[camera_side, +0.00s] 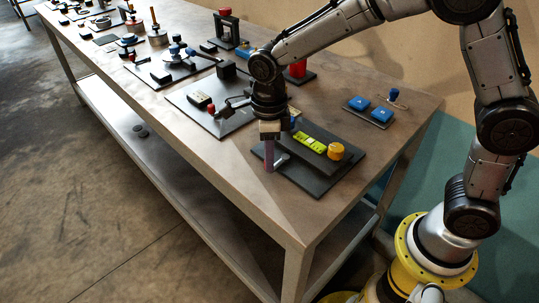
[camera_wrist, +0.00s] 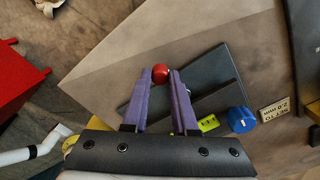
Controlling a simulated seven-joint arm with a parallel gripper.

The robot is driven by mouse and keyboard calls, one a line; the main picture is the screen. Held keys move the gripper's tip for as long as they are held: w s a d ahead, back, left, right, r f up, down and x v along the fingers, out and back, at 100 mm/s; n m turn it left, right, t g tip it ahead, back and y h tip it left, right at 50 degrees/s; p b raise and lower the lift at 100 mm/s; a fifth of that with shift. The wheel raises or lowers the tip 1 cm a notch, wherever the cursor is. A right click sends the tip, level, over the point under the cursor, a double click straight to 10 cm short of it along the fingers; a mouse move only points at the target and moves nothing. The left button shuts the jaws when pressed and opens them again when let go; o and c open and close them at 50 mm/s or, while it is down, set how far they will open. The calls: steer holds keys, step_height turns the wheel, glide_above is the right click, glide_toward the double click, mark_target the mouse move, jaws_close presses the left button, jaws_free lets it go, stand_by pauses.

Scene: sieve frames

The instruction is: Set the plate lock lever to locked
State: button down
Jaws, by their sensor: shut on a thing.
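The dark sieve plate (camera_side: 312,176) lies on the bench and carries a yellow-green strip (camera_side: 310,144) and an orange knob (camera_side: 336,151). Its dark surface also shows in the wrist view (camera_wrist: 215,72). My gripper (camera_side: 267,168) points down at the plate's near left edge. In the wrist view, my purple fingers (camera_wrist: 161,80) are shut on a small red ball knob (camera_wrist: 160,72), apparently the lever's end. A short pale bar (camera_side: 281,159) shows beside the fingers in the side view. The rest of the lever and any lock markings are hidden or too small to read.
A blue knob (camera_wrist: 241,119) stands right of the fingers beside a label (camera_wrist: 275,110). Blue blocks (camera_side: 370,110) sit on a small plate at the back right. Another dark plate (camera_side: 210,118) with parts lies to the left. The bench's near edge is close to my gripper.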

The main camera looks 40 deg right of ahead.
steer(key=shift+w+r, duration=0.1)
steer(key=shift+r, duration=0.05)
steer(key=c, duration=0.7)
jaws_free()
step_height(320, 180, up, 14)
steer(key=shift+f, duration=0.15)
